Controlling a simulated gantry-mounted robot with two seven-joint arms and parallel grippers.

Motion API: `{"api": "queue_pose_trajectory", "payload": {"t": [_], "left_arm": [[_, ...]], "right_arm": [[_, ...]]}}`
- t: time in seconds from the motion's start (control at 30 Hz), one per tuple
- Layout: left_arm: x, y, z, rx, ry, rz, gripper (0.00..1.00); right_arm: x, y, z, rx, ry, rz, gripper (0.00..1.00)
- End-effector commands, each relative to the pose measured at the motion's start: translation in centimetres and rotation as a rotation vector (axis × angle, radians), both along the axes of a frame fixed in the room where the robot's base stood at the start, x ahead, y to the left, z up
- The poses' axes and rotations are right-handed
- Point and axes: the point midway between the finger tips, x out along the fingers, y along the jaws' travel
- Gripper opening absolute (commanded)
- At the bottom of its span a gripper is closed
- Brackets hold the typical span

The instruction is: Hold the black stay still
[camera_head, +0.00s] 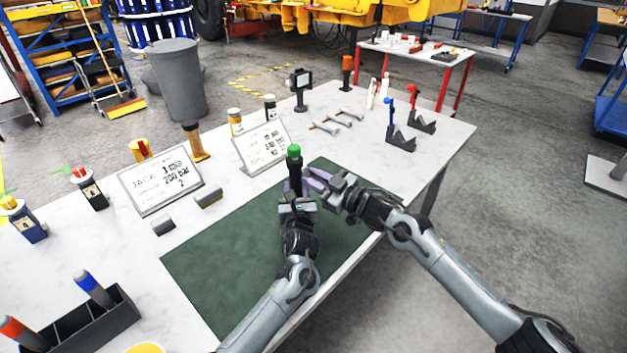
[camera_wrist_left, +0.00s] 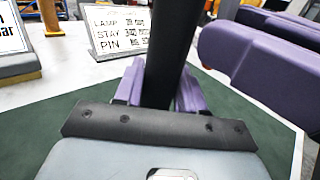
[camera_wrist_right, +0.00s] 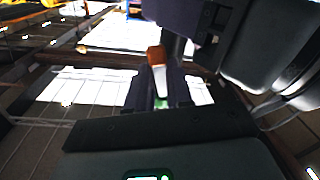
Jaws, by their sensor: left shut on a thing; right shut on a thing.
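The black stay (camera_head: 294,167) stands upright at the far edge of the green mat, with a green top. My left gripper (camera_head: 297,190) is shut around it. In the left wrist view the dark stay (camera_wrist_left: 165,55) rises between my purple fingers (camera_wrist_left: 160,90). My right gripper (camera_head: 318,181) is beside the stay on the right, purple fingers pointing toward it. The right wrist view is dark; a slim brown-topped, pale shape (camera_wrist_right: 158,72) shows between the fingers. I cannot make out what the right gripper grips, and its contact with the stay is unclear.
The green mat (camera_head: 215,265) lies in front. Two sign cards (camera_head: 160,183) (camera_head: 262,147) stand behind it. A black bin (camera_head: 85,325) is at front left. Two black notched stands (camera_head: 401,139) (camera_head: 422,121) and several small tools lie toward the back right.

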Motion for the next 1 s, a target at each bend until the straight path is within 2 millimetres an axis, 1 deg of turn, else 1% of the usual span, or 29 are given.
{"api": "queue_pose_trajectory", "payload": {"t": [0.5, 1.0], "left_arm": [[0.0, 0.1, -0.1, 0.0, 0.001, 0.003, 0.0], [0.0, 0.2, -0.1, 0.0, 0.002, 0.003, 0.0]], "right_arm": [[1.2, -1.1, 1.0, -0.324, -0.345, -0.002, 0.0], [1.8, -1.7, 2.5, -0.644, -0.684, -0.003, 0.0]]}}
